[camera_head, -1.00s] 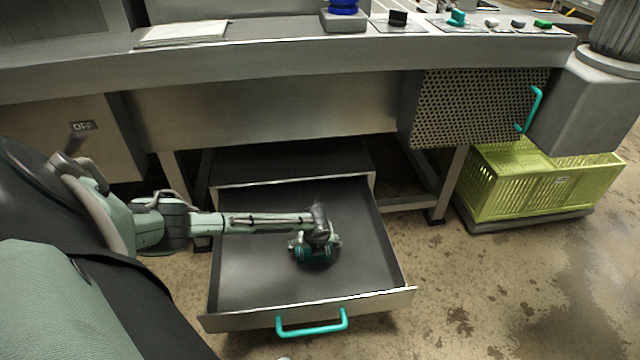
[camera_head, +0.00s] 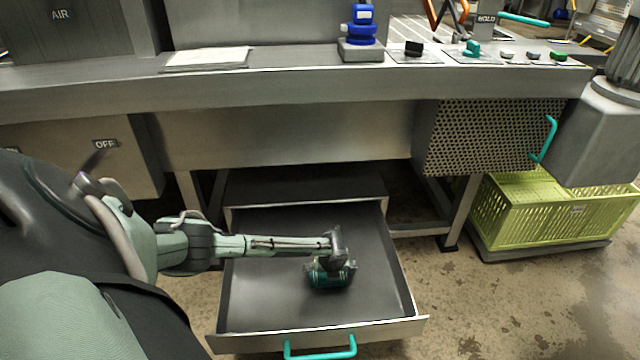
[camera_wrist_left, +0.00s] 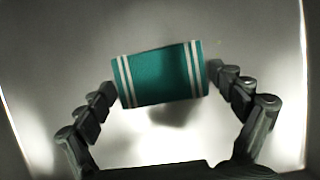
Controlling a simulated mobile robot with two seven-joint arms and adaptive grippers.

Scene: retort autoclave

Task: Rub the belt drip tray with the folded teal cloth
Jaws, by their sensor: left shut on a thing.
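The belt drip tray (camera_head: 300,320) is a pulled-out grey drawer with a teal handle (camera_head: 320,354), under the long metal bench. My left gripper (camera_head: 330,272) reaches down inside the tray, right of its middle. It is shut on the folded teal cloth (camera_head: 326,281), mostly hidden by the gripper in the head view. In the left wrist view the cloth (camera_wrist_left: 160,75) shows teal with white stripes near both ends, between the fingers of the left gripper (camera_wrist_left: 163,85). The tray floor (camera_wrist_left: 240,30) lies beyond it; I cannot tell whether the cloth touches it. My right gripper is not in view.
The bench top (camera_head: 290,80) holds papers (camera_head: 207,58), a blue valve-like part (camera_head: 362,25) and a control panel (camera_head: 480,55). A perforated guard (camera_head: 490,137) hangs at right. A green crate (camera_head: 560,210) stands on the floor right of the tray.

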